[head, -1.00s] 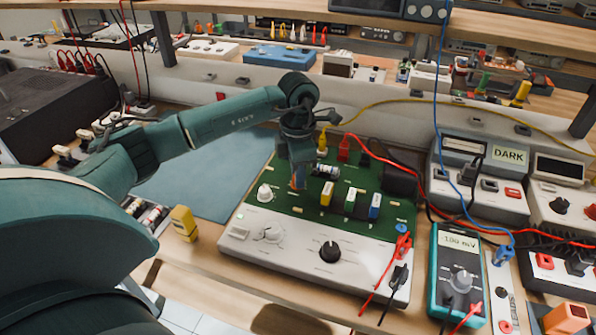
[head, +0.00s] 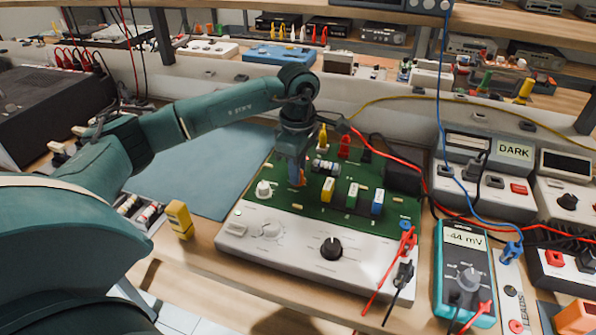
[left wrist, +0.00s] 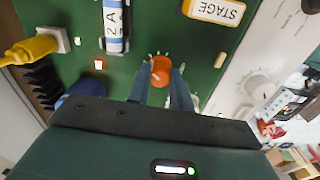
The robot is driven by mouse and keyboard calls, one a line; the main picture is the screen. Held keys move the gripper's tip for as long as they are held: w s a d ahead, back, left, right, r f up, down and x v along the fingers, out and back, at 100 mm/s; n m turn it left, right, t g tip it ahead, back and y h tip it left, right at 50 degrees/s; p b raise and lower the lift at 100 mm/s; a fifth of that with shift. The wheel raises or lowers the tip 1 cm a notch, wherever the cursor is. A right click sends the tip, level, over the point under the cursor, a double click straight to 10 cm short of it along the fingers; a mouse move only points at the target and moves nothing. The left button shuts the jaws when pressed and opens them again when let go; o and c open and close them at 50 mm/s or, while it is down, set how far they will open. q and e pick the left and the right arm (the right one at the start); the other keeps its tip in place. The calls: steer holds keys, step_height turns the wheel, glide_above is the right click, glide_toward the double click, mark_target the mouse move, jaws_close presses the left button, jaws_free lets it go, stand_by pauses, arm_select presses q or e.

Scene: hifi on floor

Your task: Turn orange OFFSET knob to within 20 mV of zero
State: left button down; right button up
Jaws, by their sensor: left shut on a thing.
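The orange OFFSET knob (left wrist: 160,71) is on the green board (left wrist: 215,60), between the fingertips of my left gripper (left wrist: 161,80) in the left wrist view. The fingers are shut on it from both sides. In the head view my left gripper (head: 297,180) points straight down at the board, and only a bit of orange shows there. My right gripper is not in view.
A blue-white part (left wrist: 114,25) and a yellow STAGE block (left wrist: 213,10) stand close by the knob. The white front panel (head: 290,245) carries a black knob (head: 331,248). Red and black leads run right of the board. A loose yellow block (head: 179,220) stands left.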

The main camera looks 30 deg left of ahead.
arm_select(q)
steer(key=m+b, duration=0.1)
steer(key=m, duration=0.5)
steer(key=shift+b, duration=0.3)
stand_by(0.4)
steer(key=c, duration=1.3)
jaws_free()
steer(key=shift+o, duration=0.2)
step_height(320, 180, up, 13)
steer(key=shift+r, duration=0.15)
